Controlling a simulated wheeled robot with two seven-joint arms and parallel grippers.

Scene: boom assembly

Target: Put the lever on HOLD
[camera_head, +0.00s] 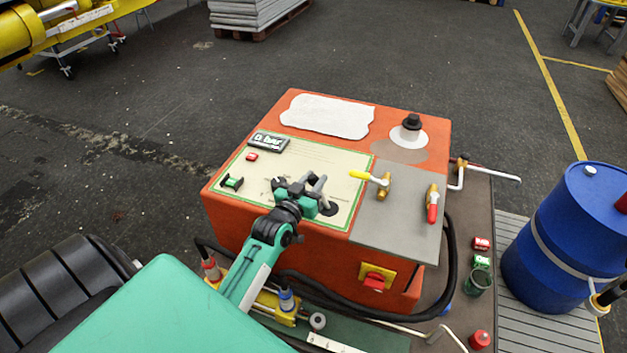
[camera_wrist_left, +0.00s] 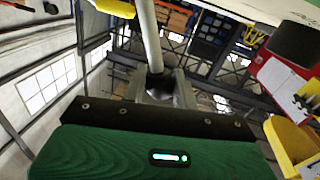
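The control box (camera_head: 235,205) is orange with a cream panel (camera_head: 345,162) on top. A grey lever rod (camera_head: 319,186) stands tilted at the panel's front, beside a dark round base. My left gripper (camera_head: 298,188) is over the panel, right at this rod. In the left wrist view the rod (camera_wrist_left: 150,35) runs from the top edge down to between the fingertips of my left gripper (camera_wrist_left: 160,90). The fingers stand apart, with some space beside the rod; firm contact does not show. No HOLD lettering is legible.
A yellow-handled valve (camera_head: 371,178) and a red-handled valve (camera_head: 432,205) stand on the grey plate to the right. A black knob (camera_head: 411,122) is behind them. A red button (camera_head: 374,282) is on the front. A blue barrel (camera_head: 560,240) stands at right.

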